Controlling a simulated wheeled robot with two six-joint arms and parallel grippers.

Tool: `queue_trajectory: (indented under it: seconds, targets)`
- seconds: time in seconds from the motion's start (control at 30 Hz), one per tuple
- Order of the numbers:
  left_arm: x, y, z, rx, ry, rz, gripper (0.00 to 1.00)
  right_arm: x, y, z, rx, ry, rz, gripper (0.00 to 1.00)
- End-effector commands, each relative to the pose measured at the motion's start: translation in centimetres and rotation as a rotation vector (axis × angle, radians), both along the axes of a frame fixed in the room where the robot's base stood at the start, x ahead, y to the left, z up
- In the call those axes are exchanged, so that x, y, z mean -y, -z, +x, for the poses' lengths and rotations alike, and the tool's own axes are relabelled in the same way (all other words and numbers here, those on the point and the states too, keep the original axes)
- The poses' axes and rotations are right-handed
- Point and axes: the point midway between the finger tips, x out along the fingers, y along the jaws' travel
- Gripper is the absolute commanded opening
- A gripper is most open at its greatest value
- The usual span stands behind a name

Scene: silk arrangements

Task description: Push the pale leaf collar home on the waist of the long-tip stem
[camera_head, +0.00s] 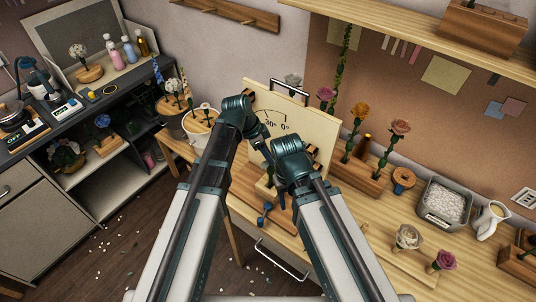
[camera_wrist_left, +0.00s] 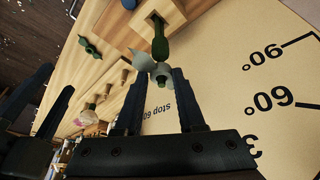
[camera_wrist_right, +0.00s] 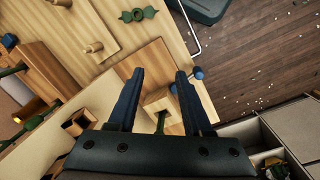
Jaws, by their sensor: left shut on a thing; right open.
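The pale leaf collar (camera_wrist_left: 142,60) is between the fingertips of my left gripper (camera_wrist_left: 158,74), which is shut on it. A dark green stem (camera_wrist_left: 159,42) stands in a wooden block (camera_wrist_left: 172,14) right against the collar. I cannot tell how far the collar sits along the stem, or see the waist clearly. In the right wrist view, my right gripper (camera_wrist_right: 158,76) is open and empty. The wooden block (camera_wrist_right: 158,100) and part of the green stem (camera_wrist_right: 161,122) show between its fingers. In the head view, my arms largely hide the stem and collar.
A panel with angle marks (camera_head: 312,128) stands close behind my grippers. A darker green leaf collar (camera_wrist_right: 138,15) lies on the board beside wooden pegs (camera_wrist_right: 93,47). A blue-ended tool (camera_wrist_right: 198,73) lies near the table edge. A block of roses (camera_head: 360,178) stands to the right.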

Motion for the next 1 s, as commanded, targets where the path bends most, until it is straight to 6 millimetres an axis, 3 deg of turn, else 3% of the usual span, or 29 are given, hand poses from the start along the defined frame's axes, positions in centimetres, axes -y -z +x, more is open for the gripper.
queue_trajectory:
  seconds: [1.0]
  targets:
    - [0.0,1.9,-0.1,0.000,0.000,0.001,0.00,0.0,1.9,0.0,0.000,0.000,0.000,0.50]
